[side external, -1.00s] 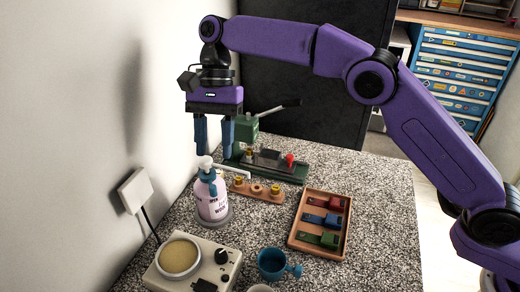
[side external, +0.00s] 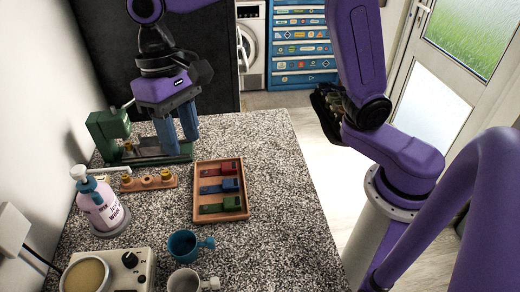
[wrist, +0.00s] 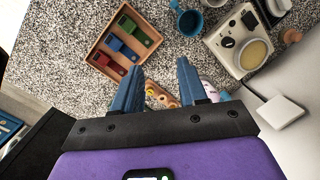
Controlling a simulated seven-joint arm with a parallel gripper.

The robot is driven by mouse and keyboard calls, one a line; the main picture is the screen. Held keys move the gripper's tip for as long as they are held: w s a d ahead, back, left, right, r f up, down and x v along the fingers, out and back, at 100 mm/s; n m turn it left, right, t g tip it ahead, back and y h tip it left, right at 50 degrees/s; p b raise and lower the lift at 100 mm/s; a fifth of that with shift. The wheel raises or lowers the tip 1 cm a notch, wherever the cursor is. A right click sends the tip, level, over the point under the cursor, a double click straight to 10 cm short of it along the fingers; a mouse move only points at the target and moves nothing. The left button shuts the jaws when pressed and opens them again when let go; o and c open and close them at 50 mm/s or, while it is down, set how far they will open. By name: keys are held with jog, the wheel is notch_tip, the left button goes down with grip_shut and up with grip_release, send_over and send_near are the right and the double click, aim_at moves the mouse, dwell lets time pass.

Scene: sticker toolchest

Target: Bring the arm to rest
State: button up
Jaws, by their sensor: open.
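My gripper (side external: 180,144) hangs fingers-down in the side view, with its two blue fingers apart and nothing between them. It appears in front of the green press-like device (side external: 108,132) at the back of the counter, up and left of the wooden tray (side external: 196,207). Whether its tips touch anything there I cannot tell; they look to be in the air. In the wrist view the fingers (wrist: 159,68) are spread over the speckled counter, with the wooden strip partly visible between them.
The tray holds red, blue and green blocks. A pump bottle (side external: 102,208), a wooden strip with brass pieces (side external: 148,183), a blue mug (side external: 185,246), a pale mug (side external: 187,281) and a cream appliance (side external: 130,273) stand on the counter (side external: 262,225). Its right side is clear.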

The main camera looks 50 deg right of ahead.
jog(key=s+d+f+n+t, duration=0.1)
jog(key=s+d+f+n, duration=0.2)
jog(key=s+d, duration=0.6)
jog(key=s+d+f+n+t, duration=0.1)
jog(key=s+d+f+n, duration=0.3)
jog(key=d, duration=0.9)
jog(key=s+n, duration=0.3)
jog(key=s, duration=0.2)
jog(key=shift+n+h, duration=0.3)
jog(key=shift+n, duration=0.1)
